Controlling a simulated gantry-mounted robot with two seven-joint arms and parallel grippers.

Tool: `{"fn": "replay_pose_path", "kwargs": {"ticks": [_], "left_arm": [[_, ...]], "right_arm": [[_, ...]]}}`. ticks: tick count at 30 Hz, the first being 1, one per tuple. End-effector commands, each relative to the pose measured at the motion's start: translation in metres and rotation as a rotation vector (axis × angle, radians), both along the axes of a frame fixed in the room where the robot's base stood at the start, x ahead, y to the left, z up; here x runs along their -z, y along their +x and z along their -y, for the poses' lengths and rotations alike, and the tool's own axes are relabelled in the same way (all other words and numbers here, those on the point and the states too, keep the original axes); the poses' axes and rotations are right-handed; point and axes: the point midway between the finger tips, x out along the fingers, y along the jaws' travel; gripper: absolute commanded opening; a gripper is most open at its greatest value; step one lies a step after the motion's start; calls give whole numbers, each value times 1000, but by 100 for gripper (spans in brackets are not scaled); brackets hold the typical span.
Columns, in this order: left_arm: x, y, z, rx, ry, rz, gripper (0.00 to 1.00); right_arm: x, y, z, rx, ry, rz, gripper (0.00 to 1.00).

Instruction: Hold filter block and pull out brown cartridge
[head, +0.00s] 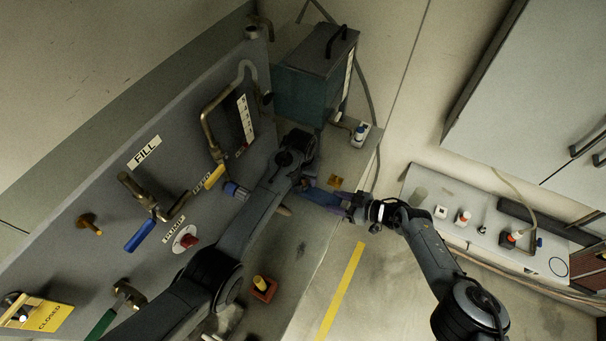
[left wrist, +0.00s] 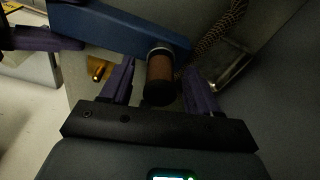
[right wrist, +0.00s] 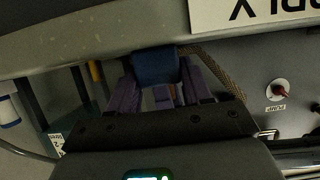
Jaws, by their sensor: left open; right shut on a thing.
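The filter block is a dark blue bar (left wrist: 120,30) across the top of the left wrist view, and its blue end shows in the right wrist view (right wrist: 156,66). The brown cartridge (left wrist: 159,72) sticks out of the block and ends in a black cap. My left gripper (left wrist: 161,82) is open, with one purple finger on each side of the cartridge; I cannot tell whether they touch it. My right gripper (right wrist: 158,80) is shut on the block. In the head view my arms meet over the bench and largely hide block and cartridge.
The grey panel with FILL and PUMP labels (head: 145,150) stands left, with brass pipes and a blue-handled valve (head: 140,235). A teal tank (head: 310,80) stands behind. An orange-yellow item (head: 264,288) lies near my left arm. Floor with a yellow stripe (head: 340,290) is open at right.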

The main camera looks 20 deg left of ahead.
Motion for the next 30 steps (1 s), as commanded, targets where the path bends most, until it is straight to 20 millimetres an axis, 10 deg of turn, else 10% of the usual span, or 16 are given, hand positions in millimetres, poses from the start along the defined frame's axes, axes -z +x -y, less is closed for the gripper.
{"fn": "replay_pose_path", "kwargs": {"ticks": [7,18,19,25,30], "left_arm": [[0,0,0,0,0,0,61],[0,0,0,0,0,0,4],[0,0,0,0,0,0,29],[0,0,0,0,0,0,0],[0,0,0,0,0,0,0]], "right_arm": [[0,0,0,-1,0,0,13],[0,0,0,-1,0,0,13],[0,0,0,-1,0,0,13],[0,0,0,0,0,0,13],[0,0,0,0,0,0,13]]}}
